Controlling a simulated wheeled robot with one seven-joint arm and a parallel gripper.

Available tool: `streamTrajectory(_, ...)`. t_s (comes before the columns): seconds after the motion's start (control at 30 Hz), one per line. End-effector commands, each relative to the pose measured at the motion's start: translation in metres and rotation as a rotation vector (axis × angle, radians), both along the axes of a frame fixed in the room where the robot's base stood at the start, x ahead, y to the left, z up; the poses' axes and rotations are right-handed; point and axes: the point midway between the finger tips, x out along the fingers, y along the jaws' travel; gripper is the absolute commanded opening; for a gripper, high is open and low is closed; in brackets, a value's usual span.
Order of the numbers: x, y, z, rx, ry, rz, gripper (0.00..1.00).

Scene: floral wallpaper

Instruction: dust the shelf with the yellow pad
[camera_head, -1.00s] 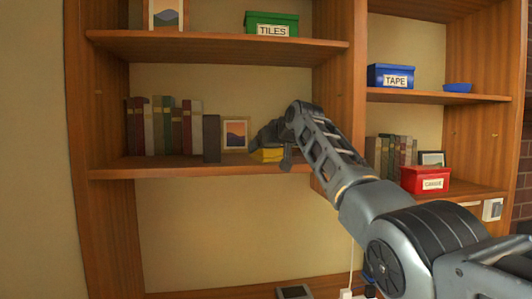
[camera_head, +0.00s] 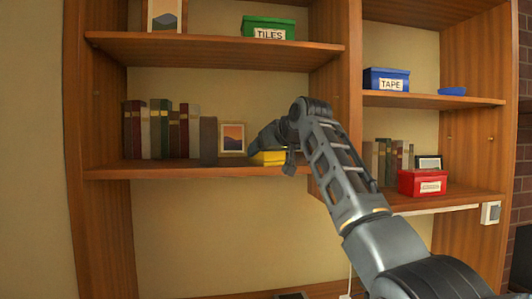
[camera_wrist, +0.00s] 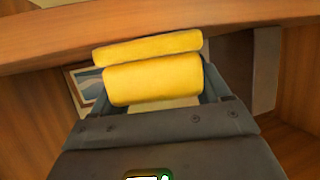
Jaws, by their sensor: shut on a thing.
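The yellow pad (camera_head: 268,158) is at the right part of the middle shelf (camera_head: 195,170) of the left bay. My gripper (camera_head: 272,150) is shut on the pad, reaching in from the right. In the wrist view the yellow pad (camera_wrist: 152,78) sits between the dark fingers of my gripper (camera_wrist: 155,98). The pad looks to be at the shelf surface, but I cannot tell whether it touches. The far side of the pad and part of the shelf end are hidden by my gripper and arm.
On the same shelf, a framed picture (camera_head: 233,138), a grey block (camera_head: 208,141) and several books (camera_head: 160,130) stand left of the pad. A green TILES box (camera_head: 268,28) is above. A red box (camera_head: 422,182) and blue TAPE box (camera_head: 386,79) stand in the right bay.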

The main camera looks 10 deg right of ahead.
Motion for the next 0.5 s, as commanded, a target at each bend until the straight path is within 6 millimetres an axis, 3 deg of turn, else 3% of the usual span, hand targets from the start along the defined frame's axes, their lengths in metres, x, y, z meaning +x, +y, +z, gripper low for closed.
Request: streamTrajectory(0.5,-0.035,0.000,-0.003,0.000,-0.001,0.000,0.43)
